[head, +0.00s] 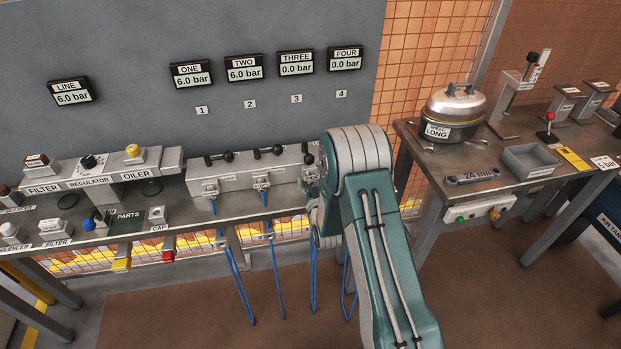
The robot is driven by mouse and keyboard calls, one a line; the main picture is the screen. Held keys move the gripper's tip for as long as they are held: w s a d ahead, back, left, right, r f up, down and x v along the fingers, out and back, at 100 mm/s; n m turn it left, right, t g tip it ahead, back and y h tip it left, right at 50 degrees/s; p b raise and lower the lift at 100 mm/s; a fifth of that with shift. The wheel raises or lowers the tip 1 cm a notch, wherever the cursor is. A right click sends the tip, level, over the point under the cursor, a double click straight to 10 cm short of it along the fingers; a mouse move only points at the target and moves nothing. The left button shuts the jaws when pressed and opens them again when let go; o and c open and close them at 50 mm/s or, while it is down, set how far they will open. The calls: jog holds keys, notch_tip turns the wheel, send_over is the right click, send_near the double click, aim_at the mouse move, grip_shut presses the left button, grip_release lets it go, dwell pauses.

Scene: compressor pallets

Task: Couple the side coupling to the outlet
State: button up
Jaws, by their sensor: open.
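The manifold (240,178) is a long grey block at the back of the left bench, with black-handled valves on top. Small outlet fittings with blue on them show on its front, among them a left one (210,188) and a middle one (262,184). Another fitting (310,175) is partly behind my arm, and the manifold's right end is hidden. Several blue hoses (277,285) hang below the bench edge. I cannot tell which piece is the side coupling.
Gauges ONE (191,74) and TWO (244,68) read 6.0 bar; THREE (296,63) and FOUR (345,58) read 0.0. Filter, regulator and oiler blocks (92,180) stand left. A right bench (440,168) holds a pot (455,108), spanner (472,176) and grey bin (530,160).

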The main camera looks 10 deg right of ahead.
aim_at(313, 184)
dwell(0.7)
grip_shut()
jog(key=shift+s, duration=0.15)
jog(key=shift+s, duration=2.85)
jog(key=shift+d, duration=0.1)
